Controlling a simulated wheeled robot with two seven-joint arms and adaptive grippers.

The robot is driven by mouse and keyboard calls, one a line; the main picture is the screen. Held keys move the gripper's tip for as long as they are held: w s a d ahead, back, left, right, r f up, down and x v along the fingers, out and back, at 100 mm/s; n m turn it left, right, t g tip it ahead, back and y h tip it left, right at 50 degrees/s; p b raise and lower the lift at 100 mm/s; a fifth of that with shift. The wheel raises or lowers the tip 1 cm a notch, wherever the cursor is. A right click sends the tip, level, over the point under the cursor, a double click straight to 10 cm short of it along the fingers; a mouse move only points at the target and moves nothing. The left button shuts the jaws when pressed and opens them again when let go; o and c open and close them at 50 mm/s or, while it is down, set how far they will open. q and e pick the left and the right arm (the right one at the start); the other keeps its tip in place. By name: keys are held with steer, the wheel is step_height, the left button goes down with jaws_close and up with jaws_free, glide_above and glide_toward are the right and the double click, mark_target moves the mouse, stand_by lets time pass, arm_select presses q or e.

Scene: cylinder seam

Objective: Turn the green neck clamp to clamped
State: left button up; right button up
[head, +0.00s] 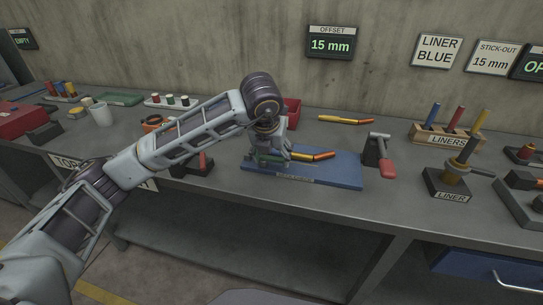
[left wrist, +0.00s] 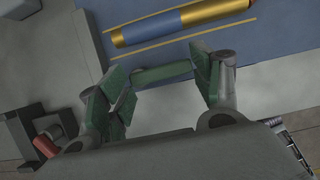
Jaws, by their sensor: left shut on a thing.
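In the head view my left gripper (head: 268,148) is low over the left end of the blue plate (head: 335,172) on the bench. Green parts (head: 266,158) show at its fingers; the gripper hides much of the clamp there. Whether the clamp is clamped cannot be told. My right gripper is not in view.
A yellow-orange bent neck (head: 345,120) lies behind. The liner rack (head: 440,137) and liner stand (head: 447,186) are further right. A red bin (head: 292,113) stands behind my gripper.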

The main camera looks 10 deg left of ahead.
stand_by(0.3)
arm_select(q)
steer(key=o, duration=1)
steer(key=shift+r, duration=0.1)
steer(key=v, duration=1.1)
steer(key=shift+s+r, duration=0.15)
steer(key=shift+r, duration=0.25)
steer(key=shift+f, duration=0.1)
